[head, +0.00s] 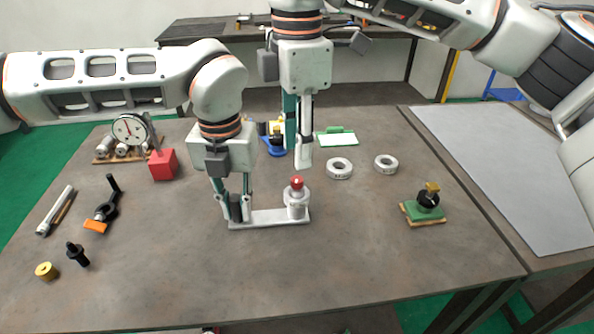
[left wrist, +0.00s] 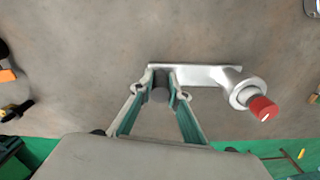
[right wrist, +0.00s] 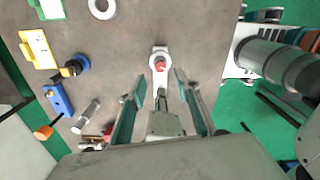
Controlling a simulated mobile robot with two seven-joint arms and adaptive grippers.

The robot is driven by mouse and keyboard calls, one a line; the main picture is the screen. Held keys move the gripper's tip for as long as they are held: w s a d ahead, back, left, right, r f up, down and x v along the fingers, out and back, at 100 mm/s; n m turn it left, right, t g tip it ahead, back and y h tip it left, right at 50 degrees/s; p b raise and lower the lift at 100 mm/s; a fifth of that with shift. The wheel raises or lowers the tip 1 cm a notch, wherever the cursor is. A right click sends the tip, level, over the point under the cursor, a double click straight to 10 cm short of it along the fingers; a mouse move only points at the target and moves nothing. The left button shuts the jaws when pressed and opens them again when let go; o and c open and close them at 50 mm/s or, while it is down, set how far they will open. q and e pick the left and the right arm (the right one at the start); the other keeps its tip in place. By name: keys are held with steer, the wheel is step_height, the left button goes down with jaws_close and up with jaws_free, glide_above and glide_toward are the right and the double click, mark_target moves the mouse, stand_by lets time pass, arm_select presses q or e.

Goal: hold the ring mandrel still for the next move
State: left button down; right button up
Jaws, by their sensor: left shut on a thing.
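The ring mandrel is a silver base plate (head: 268,218) with a dark upright grip post (left wrist: 160,92) at its left end and a silver round post with a red top (head: 297,183) at its right end. It stands flat on the table. My left gripper (head: 236,208) is shut on the dark post; its fingers partly hide it. In the left wrist view the red top (left wrist: 263,108) is to the right of the fingers. My right gripper (right wrist: 160,88) is open and empty, above and behind the red top. In the right wrist view the red top (right wrist: 160,65) shows just beyond its fingertips.
Two pale rings (head: 339,169) (head: 386,164) lie to the right. A green block with a black and brass knob (head: 426,203) stands further right. A dial gauge (head: 130,130) and red block (head: 163,165) stand at left. Small loose parts (head: 77,254) lie front left. The front middle is clear.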

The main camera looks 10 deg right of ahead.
mark_target(297, 179)
steer(key=shift+f, duration=3.2)
jaws_close()
